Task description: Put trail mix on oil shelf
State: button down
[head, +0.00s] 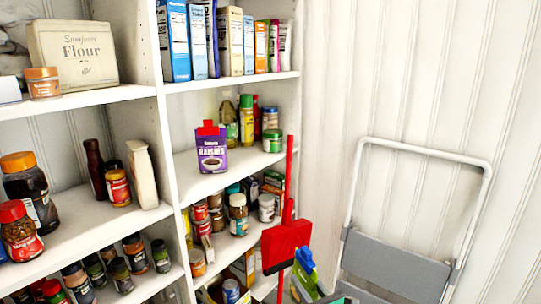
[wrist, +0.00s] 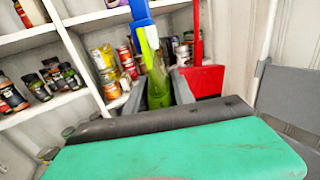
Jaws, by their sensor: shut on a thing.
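In the head view the fingers are hardly visible at the bottom edge. The likely oil shelf (head: 205,184) is above and left of the bag. It bears an oil-like bottle (head: 229,122), a yellow-green bottle (head: 246,120) and a purple raisins box (head: 212,150) at the front.
A red broom and dustpan (head: 287,244) stand at the shelving's right edge, close to the bag. A grey folding step stool (head: 395,265) leans on the right wall. Jars (head: 238,214) fill the shelf below. The oil shelf has bare room at its front.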

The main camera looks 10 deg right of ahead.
aim_at(238, 161)
jog(key=z, duration=0.1)
jog(key=i, duration=0.85)
